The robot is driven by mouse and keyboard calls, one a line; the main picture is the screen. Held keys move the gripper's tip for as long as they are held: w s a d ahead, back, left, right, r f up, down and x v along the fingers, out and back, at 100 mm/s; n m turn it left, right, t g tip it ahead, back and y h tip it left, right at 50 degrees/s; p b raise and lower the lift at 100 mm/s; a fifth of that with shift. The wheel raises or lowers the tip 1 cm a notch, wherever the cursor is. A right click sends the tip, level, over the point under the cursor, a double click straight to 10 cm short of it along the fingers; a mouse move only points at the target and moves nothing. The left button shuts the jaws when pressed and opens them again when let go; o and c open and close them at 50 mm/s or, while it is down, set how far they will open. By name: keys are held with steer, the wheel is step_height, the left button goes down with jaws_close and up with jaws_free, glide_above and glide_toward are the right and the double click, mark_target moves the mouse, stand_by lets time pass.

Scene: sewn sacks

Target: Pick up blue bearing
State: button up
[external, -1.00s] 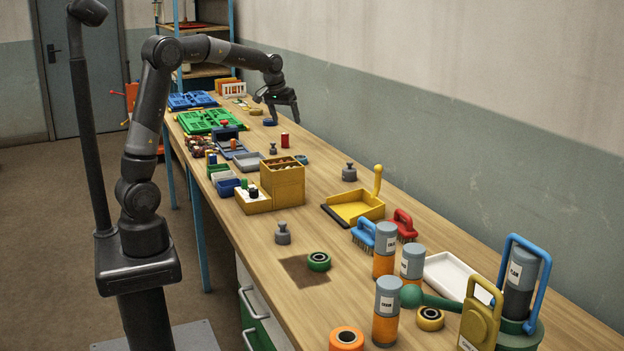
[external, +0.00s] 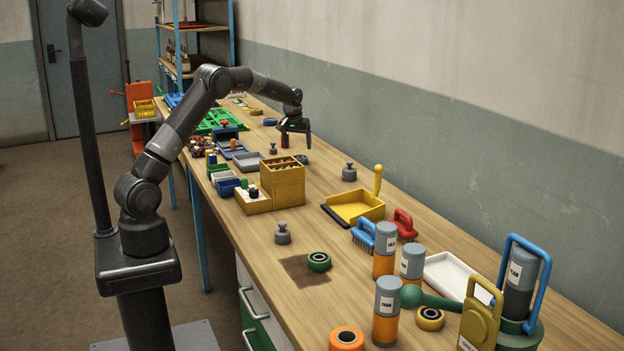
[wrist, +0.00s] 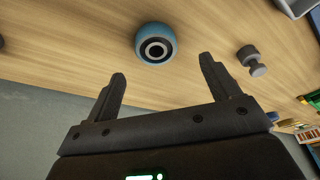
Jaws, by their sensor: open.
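The blue bearing (wrist: 149,54), a teal-blue ring with a black and pale centre, lies on the bench top in the wrist view. In the external view a small blue edge of it (external: 304,159) shows just below my gripper. My gripper (external: 296,145) is open and empty, pointing down above the bench. In the wrist view its two fingers (wrist: 162,70) are spread apart, and the bearing lies beyond their tips, roughly between their lines, with wood showing between. The fingers do not touch it.
A grey knobbed weight (wrist: 251,62) stands right of the bearing in the wrist view. A blue round item (external: 270,122) lies farther back. A yellow box (external: 284,187) and a grey weight (external: 349,172) stand nearer. The wall runs along the bench.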

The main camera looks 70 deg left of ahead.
mark_target(300, 157)
steer(key=x, duration=0.6)
steer(key=shift+w+d+f, duration=0.1)
steer(key=shift+d+f, duration=0.15)
steer(key=shift+f, duration=0.05)
steer(key=shift+c, duration=0.5)
steer(key=c, duration=1.2)
steer(key=shift+r, duration=0.1)
